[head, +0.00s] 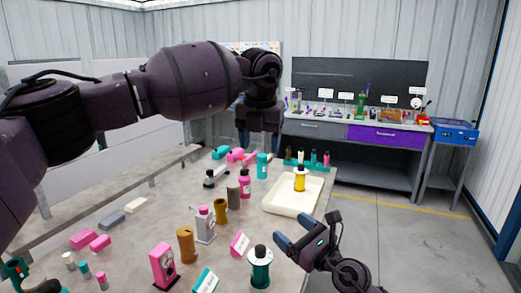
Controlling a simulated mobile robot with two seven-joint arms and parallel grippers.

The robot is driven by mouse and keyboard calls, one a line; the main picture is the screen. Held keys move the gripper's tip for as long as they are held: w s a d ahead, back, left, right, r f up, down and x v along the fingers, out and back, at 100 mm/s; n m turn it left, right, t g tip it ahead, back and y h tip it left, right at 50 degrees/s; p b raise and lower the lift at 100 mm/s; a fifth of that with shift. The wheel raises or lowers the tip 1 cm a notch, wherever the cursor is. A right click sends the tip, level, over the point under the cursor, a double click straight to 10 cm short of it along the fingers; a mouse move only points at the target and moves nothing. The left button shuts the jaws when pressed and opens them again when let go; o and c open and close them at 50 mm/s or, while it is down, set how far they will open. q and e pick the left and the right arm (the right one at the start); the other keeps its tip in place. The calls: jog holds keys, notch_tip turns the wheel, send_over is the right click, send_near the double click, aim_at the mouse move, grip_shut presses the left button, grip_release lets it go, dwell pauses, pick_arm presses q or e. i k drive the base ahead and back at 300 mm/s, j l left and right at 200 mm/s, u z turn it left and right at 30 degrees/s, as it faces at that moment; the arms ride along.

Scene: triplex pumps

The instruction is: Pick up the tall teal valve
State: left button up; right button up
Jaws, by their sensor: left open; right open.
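An upright teal cylinder (262,166) stands at the far part of the grey table (140,228). It looks like the tall teal valve. My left gripper (259,145) points down with its jaws open, just above or behind that cylinder in the picture; I cannot tell the exact depth. A teal body with a black top (260,272) stands at the table's near edge. My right gripper (291,229) is open and empty, close to that body's upper right. Neither gripper holds anything.
A cream tray (280,204) holds a yellow part with a black top (299,179). Pink (245,184), brown (186,246) and grey (205,226) parts crowd the table's middle. A workbench with a purple drawer (385,136) and a blue cart (454,132) stand behind.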

aim_at(259, 279)
jog(key=k, duration=0.95)
